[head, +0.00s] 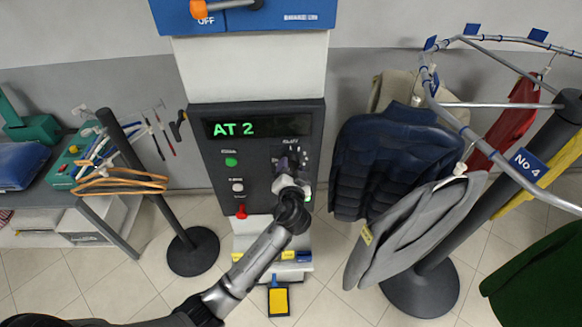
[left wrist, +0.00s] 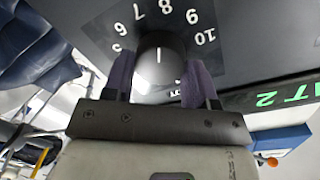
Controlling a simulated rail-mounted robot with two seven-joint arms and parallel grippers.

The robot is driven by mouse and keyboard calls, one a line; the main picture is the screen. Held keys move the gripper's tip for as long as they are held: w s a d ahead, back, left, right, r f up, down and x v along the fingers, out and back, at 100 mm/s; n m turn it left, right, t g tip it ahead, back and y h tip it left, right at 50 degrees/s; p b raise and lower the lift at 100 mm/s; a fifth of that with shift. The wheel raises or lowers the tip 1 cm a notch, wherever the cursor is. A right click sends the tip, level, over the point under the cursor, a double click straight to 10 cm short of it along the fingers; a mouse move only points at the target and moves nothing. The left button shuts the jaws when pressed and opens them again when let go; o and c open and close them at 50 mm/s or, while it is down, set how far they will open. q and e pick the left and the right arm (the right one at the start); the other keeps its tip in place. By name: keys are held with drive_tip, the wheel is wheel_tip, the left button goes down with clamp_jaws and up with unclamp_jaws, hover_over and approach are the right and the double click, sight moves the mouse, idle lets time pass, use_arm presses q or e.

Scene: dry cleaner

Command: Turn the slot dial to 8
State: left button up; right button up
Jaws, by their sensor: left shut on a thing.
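The slot dial is a dark round knob (left wrist: 158,75) with a white line, seen in the left wrist view among printed numbers. The line points up, close to the 8 (left wrist: 165,7). My left gripper (head: 291,168) is at the control panel (head: 262,190) in the head view and hides most of the dial there. In the left wrist view its two dark fingers (left wrist: 160,82) sit on either side of the knob, shut on it. The green display (head: 240,129) reads "AT 2". My right gripper is not in view.
Green (head: 231,161), white (head: 237,187) and red (head: 241,212) buttons are on the panel's left side. A rail (head: 488,105) with hanging jackets stands close on the right. A post (head: 150,190) and a table with hangers (head: 120,182) are on the left.

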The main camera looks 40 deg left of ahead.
use_arm(q)
drive_tip(key=shift+m, duration=0.4)
idle(0.3)
drive_tip(key=o, duration=0.9)
drive_tip(key=shift+b+v, duration=1.7)
drive_tip(key=shift+v, duration=5.25)
drive_tip(key=shift+w+d, duration=0.1)
